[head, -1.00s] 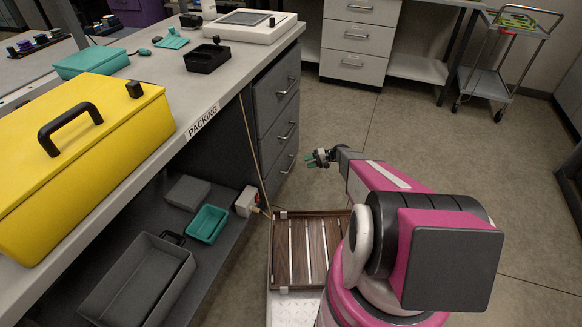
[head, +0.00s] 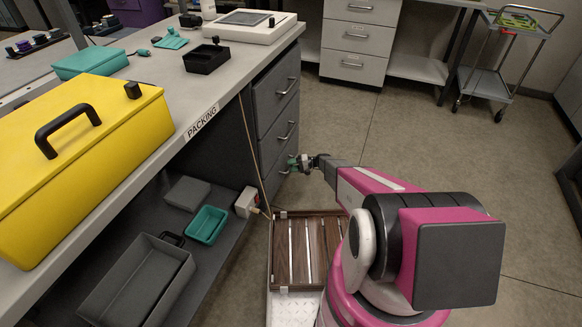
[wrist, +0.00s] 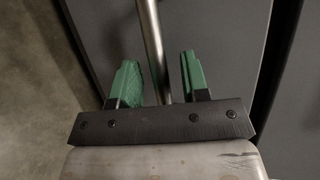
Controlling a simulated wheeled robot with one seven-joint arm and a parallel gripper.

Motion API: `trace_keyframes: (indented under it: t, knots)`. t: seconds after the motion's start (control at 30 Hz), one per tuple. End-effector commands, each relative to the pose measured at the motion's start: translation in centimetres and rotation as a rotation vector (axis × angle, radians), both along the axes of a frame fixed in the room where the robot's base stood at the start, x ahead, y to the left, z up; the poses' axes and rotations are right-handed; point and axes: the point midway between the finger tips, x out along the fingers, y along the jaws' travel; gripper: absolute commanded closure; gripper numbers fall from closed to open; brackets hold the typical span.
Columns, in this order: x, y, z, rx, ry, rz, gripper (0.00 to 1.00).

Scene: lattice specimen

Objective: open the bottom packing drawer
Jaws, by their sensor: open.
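The packing bench's dark grey drawer unit has three drawers. The bottom packing drawer (head: 271,181) is the lowest, and its front looks flush with the unit. My gripper (head: 294,161) is at this drawer's front, by its handle. In the wrist view the handle (wrist: 151,40) is a metal bar running between the two green fingers of my gripper (wrist: 160,78). The fingers are open, with a gap visible on each side of the bar. The grey drawer front (wrist: 215,40) lies behind them. In the head view my gripper hides most of the handle.
A slatted wooden tray (head: 307,284) is in front of my base, below the arm. The bench top (head: 215,85) overhangs a low shelf with grey and teal bins (head: 207,224). A cable hangs beside the drawers. The floor (head: 420,140) to the right is clear.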

Motion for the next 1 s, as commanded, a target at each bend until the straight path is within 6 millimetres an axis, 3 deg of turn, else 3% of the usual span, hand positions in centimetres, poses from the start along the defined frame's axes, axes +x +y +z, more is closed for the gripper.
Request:
trace_keyframes:
  t: [0.37, 0.4, 0.5, 0.53, 0.83, 1.0]
  knots:
    - [0.0, 0.7, -0.1, 0.000, 0.000, -0.001, 0.58]
    - [0.0, 0.7, -0.1, 0.000, 0.000, -0.001, 0.61]
    - [0.0, 0.7, -0.1, 0.000, 0.000, -0.001, 0.94]
    - [0.0, 0.7, -0.1, 0.000, 0.000, -0.001, 1.00]
    - [-0.2, 0.3, -0.1, -0.001, 0.000, -0.001, 1.00]
    - [-0.8, -1.2, -0.1, 0.000, 0.001, -0.001, 1.00]
